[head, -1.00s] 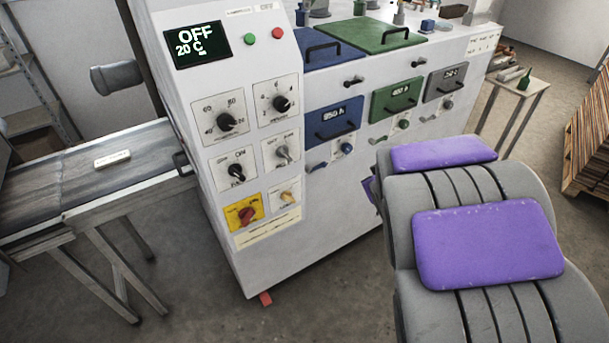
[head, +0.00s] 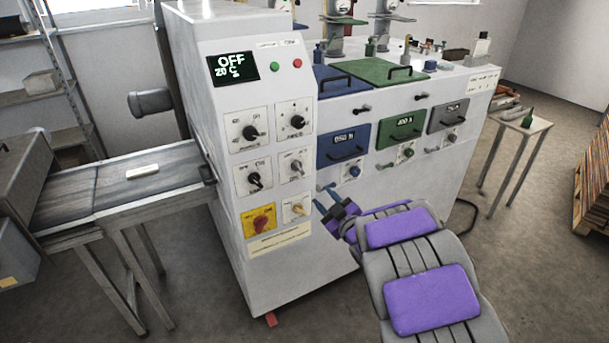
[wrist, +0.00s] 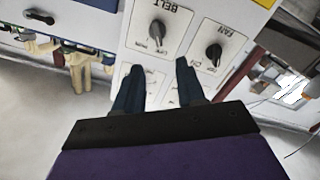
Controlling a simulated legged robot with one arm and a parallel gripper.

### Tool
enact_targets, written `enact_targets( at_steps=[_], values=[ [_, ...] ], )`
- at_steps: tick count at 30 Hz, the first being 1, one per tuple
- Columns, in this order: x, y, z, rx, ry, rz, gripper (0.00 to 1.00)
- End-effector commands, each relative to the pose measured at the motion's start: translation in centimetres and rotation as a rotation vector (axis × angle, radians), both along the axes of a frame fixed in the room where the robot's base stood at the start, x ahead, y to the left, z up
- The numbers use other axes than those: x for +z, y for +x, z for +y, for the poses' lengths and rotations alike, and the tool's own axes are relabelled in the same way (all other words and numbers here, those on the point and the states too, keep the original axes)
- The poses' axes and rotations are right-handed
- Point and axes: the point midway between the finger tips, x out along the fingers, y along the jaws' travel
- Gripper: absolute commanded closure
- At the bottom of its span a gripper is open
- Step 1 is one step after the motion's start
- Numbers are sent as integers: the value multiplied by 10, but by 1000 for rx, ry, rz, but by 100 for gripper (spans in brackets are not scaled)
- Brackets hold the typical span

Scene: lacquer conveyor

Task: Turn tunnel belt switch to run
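The belt switch (head: 296,168) is a grey knob on a white plate, in the right column of the control panel. It also shows in the wrist view, under the upside-down label BELT (wrist: 157,32), with its pointer roughly in line with the picture's vertical. The black fan knob (head: 254,180) is beside it, and also shows in the wrist view (wrist: 214,52). My gripper (head: 324,201) has blue fingers and is open and empty, to the right of the panel's lower knobs. In the wrist view its fingers (wrist: 158,78) are spread apart, short of the belt knob and not visibly touching it.
The panel display (head: 233,67) reads OFF and 20 C. A yellow plate with a red switch (head: 260,223) and a lower knob (head: 297,208) are below the belt switch. Blue, green and grey drawers line the machine's front. A conveyor table (head: 110,185) stands at left.

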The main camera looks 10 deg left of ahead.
Motion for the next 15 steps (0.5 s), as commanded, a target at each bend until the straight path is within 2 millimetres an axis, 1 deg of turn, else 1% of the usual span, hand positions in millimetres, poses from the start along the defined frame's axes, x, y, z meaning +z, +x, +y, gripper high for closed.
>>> enact_targets(
  at_steps=[1, 11, 15],
  values=[
    [-1, 6, 4, 2, 3, -1, 61],
    [2, 50, 17, -2, 16, -3, 61],
    [2, 67, 34, 1, 14, -4, 61]
  ],
)
